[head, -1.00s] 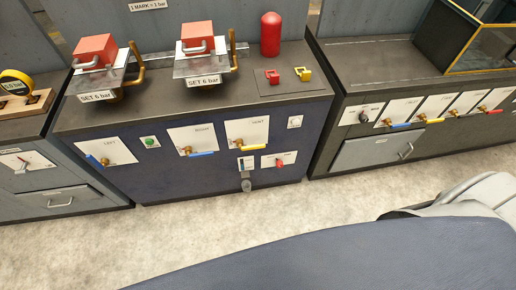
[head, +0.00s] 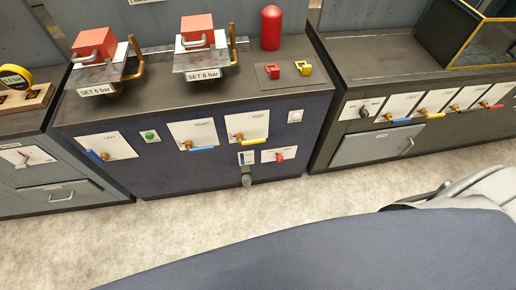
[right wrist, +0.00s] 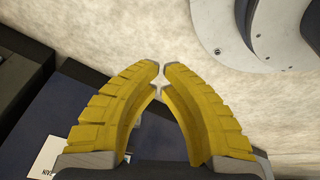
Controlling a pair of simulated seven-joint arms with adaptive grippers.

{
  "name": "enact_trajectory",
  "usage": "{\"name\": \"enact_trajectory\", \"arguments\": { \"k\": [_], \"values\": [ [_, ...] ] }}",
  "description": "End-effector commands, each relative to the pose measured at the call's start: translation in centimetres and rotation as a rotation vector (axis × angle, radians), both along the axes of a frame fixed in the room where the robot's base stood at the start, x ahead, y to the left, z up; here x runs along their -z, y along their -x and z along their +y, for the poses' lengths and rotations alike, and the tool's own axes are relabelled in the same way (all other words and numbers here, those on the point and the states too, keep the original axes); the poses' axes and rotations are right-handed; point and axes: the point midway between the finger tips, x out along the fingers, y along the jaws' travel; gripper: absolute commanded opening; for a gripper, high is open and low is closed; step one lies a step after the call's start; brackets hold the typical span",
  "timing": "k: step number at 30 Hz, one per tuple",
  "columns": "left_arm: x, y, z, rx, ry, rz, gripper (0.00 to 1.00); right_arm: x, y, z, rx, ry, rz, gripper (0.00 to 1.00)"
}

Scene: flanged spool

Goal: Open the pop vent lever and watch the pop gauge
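A round yellow-rimmed gauge (head: 17,76) stands on a wooden base at the left; its reading is too small to make out. A yellow-handled lever (head: 254,143) is on a white plate on the front of the blue middle cabinet (head: 210,170). Its label seems to read VENT, and its handle lies about level. Another yellow lever (head: 434,115) is on the right cabinet; I cannot tell for sure which is the pop vent. My right gripper (right wrist: 160,68) shows yellow fingers with tips almost touching and nothing between them. My left gripper is in neither current view.
Blue levers (head: 201,149) and a red knob (head: 281,157) sit close to the middle yellow lever. Two red-topped units (head: 197,29) marked SET 6 bar and a red cylinder (head: 271,28) stand on top. Pale floor (head: 70,238) lies clear before the cabinets.

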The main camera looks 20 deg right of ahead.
Motion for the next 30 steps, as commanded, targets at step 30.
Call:
{"name": "enact_trajectory", "arguments": {
  "k": [30],
  "values": [
    [0.0,0.3,0.1,0.0,-0.002,0.005,0.44,-29.4,-34.1,8.3,-1.657,1.168,-0.377,0.0]
  ]
}}
